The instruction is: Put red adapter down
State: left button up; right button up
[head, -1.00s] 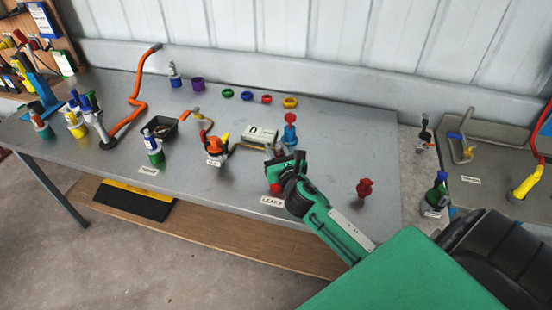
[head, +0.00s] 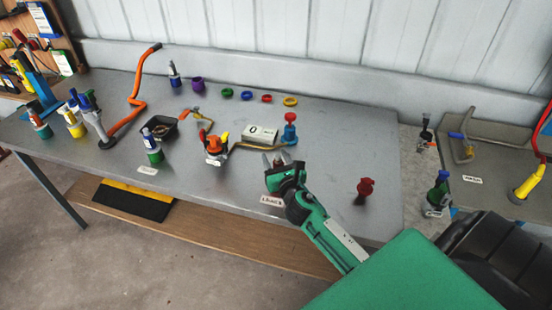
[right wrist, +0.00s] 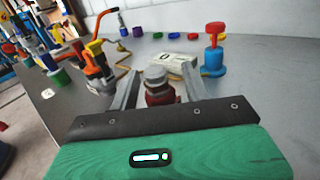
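A red adapter with a grey top (right wrist: 160,88) stands upright between the fingers of my right gripper (right wrist: 160,92) in the right wrist view. The fingers are spread, with a gap on each side of it. In the head view, my right gripper (head: 282,163) is low over the table near its front edge, by a white label (head: 271,200). The adapter is mostly hidden there behind the gripper. Its base is partly hidden in the wrist view. My left gripper is not in view.
A blue-and-red fitting (head: 290,129) and a box reading 0 (head: 260,134) stand just behind the gripper. An orange-red device (head: 215,147) is to its left. A red fitting (head: 365,187) stands to its right. Coloured rings (head: 266,98) lie farther back.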

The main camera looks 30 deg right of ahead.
jog(key=shift+r, duration=0.1)
jog(key=shift+r, duration=0.2)
jog(key=shift+s+r, duration=0.1)
jog(key=shift+s, duration=0.05)
jog(key=b+v, duration=0.2)
jog(key=v, duration=0.9)
jog(key=shift+s+a, duration=0.2)
jog(key=shift+s, duration=0.1)
